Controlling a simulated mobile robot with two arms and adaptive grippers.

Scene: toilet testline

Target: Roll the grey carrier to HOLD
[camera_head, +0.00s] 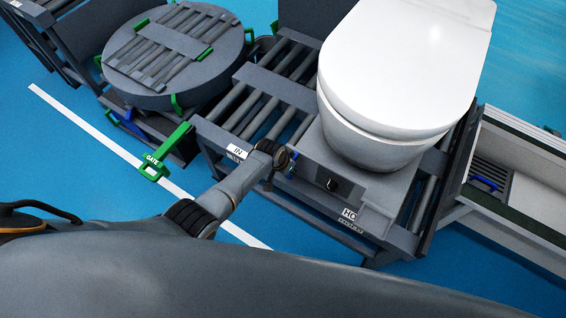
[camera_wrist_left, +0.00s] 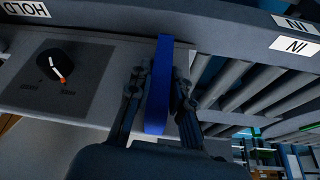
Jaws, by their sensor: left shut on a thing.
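The grey carrier (camera_head: 312,148) sits on the roller conveyor with a white toilet (camera_head: 395,75) upright on it. Its front panel has a dark knob (camera_head: 331,184), also seen in the wrist view (camera_wrist_left: 58,66). The carrier stands beside the HOLD label (camera_head: 349,215), partly cut off by the angle; the IN label (camera_head: 237,151) is further left beside bare rollers. My left gripper (camera_head: 284,160) is at the carrier's left front corner. In the wrist view my left gripper (camera_wrist_left: 160,95) is shut on the carrier's blue handle (camera_wrist_left: 158,72), one finger each side. My right gripper is not in view.
Left of the conveyor is a round turntable (camera_head: 175,50) with rollers and green handles. A green GATE handle (camera_head: 155,166) stands at its front. Bare rollers (camera_head: 265,95) lie left of the carrier. A bench with a tray (camera_head: 488,180) stands at right.

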